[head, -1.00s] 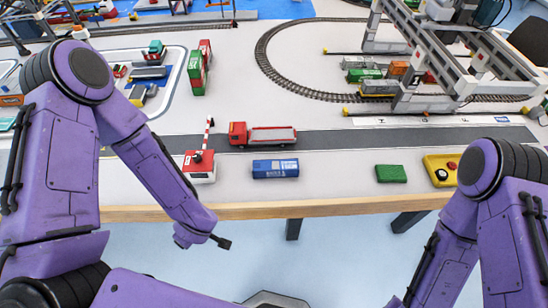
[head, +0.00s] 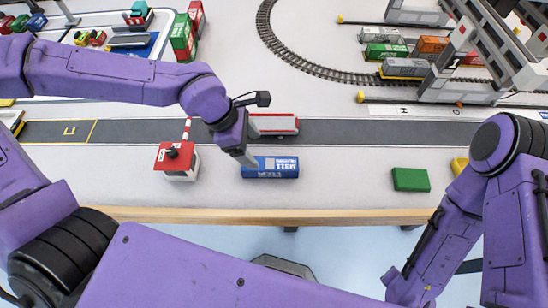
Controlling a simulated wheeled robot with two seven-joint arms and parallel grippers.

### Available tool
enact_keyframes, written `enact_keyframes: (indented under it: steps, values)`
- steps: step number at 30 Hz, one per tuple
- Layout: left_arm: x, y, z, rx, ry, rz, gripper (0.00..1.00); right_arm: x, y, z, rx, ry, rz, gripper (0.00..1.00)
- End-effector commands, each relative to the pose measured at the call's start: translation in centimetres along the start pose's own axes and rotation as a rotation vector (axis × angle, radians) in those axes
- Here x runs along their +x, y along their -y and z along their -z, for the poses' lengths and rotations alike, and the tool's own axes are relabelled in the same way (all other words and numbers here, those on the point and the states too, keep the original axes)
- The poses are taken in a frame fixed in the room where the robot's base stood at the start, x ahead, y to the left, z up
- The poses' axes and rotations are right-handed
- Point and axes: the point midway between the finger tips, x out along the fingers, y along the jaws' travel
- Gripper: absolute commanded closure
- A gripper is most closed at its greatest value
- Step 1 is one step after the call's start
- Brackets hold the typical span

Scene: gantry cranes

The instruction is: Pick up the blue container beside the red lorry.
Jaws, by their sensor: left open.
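The blue container (head: 276,168) with white lettering lies on the pale table top, just in front of the grey road. The red lorry (head: 276,123) stands on the road behind it; my left wrist hides its cab and only the trailer bed shows. My left gripper (head: 247,158) is open and points down above the container's left end. Its fingers are seen edge-on, and I cannot tell whether they touch the container. My right arm comes in at the right; its gripper is out of the picture.
A red-and-white barrier hut (head: 179,163) stands close left of the container. A green block (head: 410,180) and a yellow box (head: 459,165) lie to the right. The wooden table edge (head: 330,216) runs in front. Gantry cranes and rail track fill the back right.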

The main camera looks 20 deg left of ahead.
Motion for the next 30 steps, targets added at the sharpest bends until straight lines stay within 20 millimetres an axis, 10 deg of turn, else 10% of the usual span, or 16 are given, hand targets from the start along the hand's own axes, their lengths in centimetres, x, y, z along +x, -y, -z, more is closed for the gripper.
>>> enact_keyframes:
  steps: [16,25,30]
  values:
    - [9.0,-0.6,0.0,-0.006,-0.005,0.002,0.22,1.7,0.1,-0.7,0.0,0.001,-0.001,0.57]
    - [9.7,-0.6,-0.2,-0.005,-0.002,0.002,0.22,1.7,0.1,-0.7,0.0,0.001,-0.001,0.57]
    - [9.6,-0.6,-0.2,-0.005,-0.002,0.002,0.78,1.7,0.1,-0.7,0.0,0.001,-0.001,0.57]
